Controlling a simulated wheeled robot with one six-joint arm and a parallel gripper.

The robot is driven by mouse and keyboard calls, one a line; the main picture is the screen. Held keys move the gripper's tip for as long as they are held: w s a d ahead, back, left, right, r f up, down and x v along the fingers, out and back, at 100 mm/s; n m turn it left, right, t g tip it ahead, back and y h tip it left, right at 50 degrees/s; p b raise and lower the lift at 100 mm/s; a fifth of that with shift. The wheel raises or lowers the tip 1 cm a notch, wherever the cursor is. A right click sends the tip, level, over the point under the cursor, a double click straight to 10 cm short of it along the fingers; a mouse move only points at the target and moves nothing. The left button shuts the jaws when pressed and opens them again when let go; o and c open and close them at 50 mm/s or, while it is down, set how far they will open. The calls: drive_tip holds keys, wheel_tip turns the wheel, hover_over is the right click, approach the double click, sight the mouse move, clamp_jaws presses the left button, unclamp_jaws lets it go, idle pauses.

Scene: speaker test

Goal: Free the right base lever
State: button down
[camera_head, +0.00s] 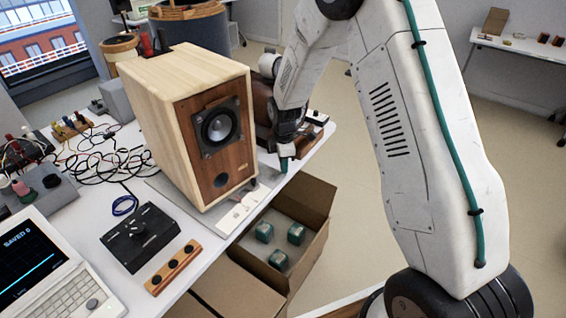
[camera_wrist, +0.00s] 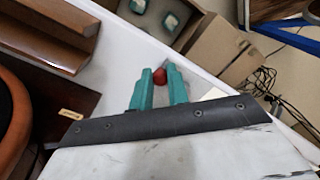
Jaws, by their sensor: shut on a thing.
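The wooden speaker (camera_head: 175,110) stands upright on a flat metal base (camera_head: 235,215) near the table's right edge. My gripper (camera_head: 284,163) is just right of the speaker, low and pointing down near the table edge. In the wrist view my gripper's two teal fingers (camera_wrist: 159,76) are shut on a small red knob (camera_wrist: 159,73), which looks like the end of the right base lever. The lever's shaft is hidden, and in the head view the knob cannot be made out.
An open cardboard box (camera_head: 310,195) with several green blocks sits below the table edge. A black control box (camera_head: 140,237), a wooden strip with knobs (camera_head: 173,268), a laptop (camera_head: 40,270) and tangled cables (camera_head: 105,160) lie left of the base. Dark wooden parts stand behind my gripper.

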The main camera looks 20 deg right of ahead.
drive_tip(key=m, duration=0.2)
drive_tip(key=s+m, duration=0.1)
drive_tip(key=shift+s+d+m, duration=0.1)
drive_tip(key=shift+d+m, duration=0.05)
drive_tip(key=shift+m, duration=0.25)
drive_tip(key=shift+s+a+m, duration=0.15)
drive_tip(key=shift+s+m, duration=0.4)
drive_tip(key=shift+m, duration=0.85)
drive_tip(key=shift+s+a+m, duration=0.15)
drive_tip(key=shift+s+m, duration=0.4)
drive_tip(key=shift+m, duration=0.85)
drive_tip(key=shift+s+a+m, duration=0.15)
drive_tip(key=shift+s+m, duration=0.4)
drive_tip(key=shift+m, duration=0.85)
drive_tip(key=c, duration=1.4)
unclamp_jaws()
drive_tip(key=shift+o, duration=0.2)
